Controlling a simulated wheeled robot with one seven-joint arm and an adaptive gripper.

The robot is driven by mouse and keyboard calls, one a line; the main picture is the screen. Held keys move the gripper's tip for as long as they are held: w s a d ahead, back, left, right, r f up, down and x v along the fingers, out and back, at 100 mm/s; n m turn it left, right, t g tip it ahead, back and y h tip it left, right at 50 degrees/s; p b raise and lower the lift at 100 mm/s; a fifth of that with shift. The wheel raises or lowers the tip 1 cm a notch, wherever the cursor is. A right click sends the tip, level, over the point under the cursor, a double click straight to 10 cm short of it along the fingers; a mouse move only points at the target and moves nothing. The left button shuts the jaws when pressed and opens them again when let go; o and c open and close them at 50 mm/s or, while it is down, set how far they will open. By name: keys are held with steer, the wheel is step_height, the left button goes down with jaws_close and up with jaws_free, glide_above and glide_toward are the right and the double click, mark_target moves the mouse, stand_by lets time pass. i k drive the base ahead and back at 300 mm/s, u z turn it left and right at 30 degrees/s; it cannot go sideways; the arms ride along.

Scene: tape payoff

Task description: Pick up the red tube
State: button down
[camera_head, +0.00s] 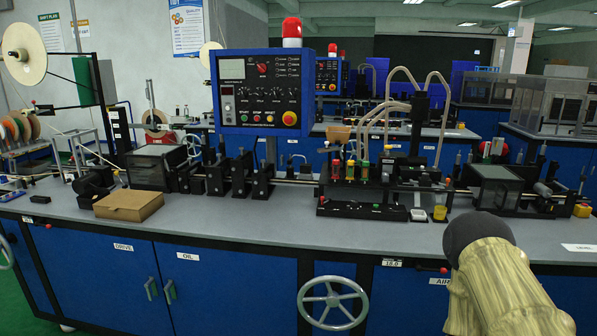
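Several small coloured tubes stand upright in a black fixture (362,210) on the bench, right of the control panel. A red one (336,166) shows at the left end of the row, beside a yellow one (350,170). Another with red and green colouring (364,168) is to their right. They are too small to tell full shape or what holds them. My arm shows at the lower right, with a beige sleeve and a dark rounded end. No gripper fingers show, and nothing of mine touches the tubes.
A cardboard box (129,205) lies at the left. A small yellow cup (440,212) and a white item (418,215) sit right of the fixture. Pale hoses (405,72) arch above it. The bench's front strip is mostly clear.

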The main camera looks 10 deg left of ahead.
mark_target(335, 162)
steer(key=z, duration=0.1)
steer(key=k, duration=0.4)
steer(key=u, duration=0.95)
steer(key=i, duration=1.65)
steer(key=z, duration=0.45)
